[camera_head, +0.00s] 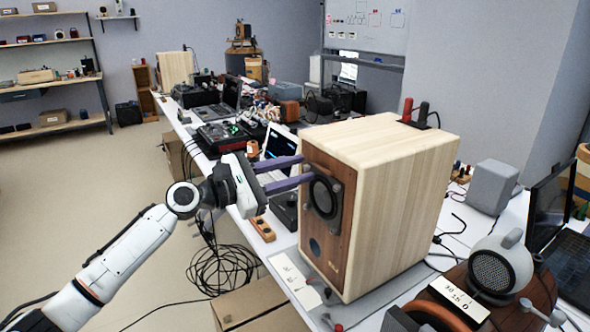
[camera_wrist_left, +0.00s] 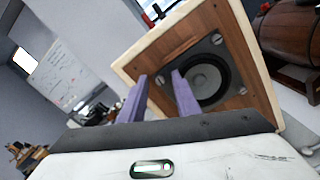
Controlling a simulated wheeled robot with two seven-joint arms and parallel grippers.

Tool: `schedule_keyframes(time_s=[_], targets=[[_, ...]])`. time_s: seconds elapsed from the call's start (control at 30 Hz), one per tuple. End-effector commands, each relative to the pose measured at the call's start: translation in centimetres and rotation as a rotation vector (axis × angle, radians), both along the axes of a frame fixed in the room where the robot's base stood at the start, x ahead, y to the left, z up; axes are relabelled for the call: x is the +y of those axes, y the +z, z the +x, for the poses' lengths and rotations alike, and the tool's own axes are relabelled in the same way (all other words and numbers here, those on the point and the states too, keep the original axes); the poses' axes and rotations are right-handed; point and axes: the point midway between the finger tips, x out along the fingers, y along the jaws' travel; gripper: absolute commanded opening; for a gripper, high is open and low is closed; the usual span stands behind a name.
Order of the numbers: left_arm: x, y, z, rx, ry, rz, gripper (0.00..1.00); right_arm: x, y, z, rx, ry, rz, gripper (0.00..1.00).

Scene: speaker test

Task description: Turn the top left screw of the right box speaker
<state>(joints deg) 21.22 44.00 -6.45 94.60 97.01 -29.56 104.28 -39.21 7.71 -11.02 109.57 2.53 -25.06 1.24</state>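The right box speaker (camera_head: 385,190) stands on the table with pale wood sides and a brown front. It also shows tilted in the left wrist view (camera_wrist_left: 196,24). A round driver (camera_wrist_left: 208,78) sits in a dark square plate with screws at its corners. The plate's top left screw (camera_wrist_left: 160,80) shows between my left fingertips. My left gripper (camera_head: 306,168) has two purple fingers, apart, pointing at the speaker front; it also shows in the wrist view (camera_wrist_left: 159,75). I cannot tell whether the fingers touch the screw. My right gripper is in neither view.
A rounded grey-and-wood speaker (camera_head: 495,275) and a dark laptop (camera_head: 565,230) stand at right. A small grey box (camera_head: 492,187) is behind them. A white laptop (camera_head: 278,147) is behind my fingers. Cables (camera_head: 222,268) lie on the floor.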

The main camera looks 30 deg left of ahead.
Motion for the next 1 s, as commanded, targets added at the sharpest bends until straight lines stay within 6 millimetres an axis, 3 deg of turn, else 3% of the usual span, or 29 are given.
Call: schedule_keyframes(time_s=[0.1, 0.27, 0.67, 1.0], targets=[[0.0, 0.0, 0.0, 0.0, 0.0, 0.0, 0.26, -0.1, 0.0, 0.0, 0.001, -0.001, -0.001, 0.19], [0.0, 0.0, 0.0, 0.0, 0.0, 0.0, 0.0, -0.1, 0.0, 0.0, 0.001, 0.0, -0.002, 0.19], [0.0, 0.0, -0.1, -0.024, -0.001, 0.039, 0.0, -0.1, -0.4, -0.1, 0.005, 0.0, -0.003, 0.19], [-0.1, -0.2, -0.1, -0.145, 0.0, 0.24, 0.0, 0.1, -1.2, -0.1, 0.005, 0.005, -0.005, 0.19]])
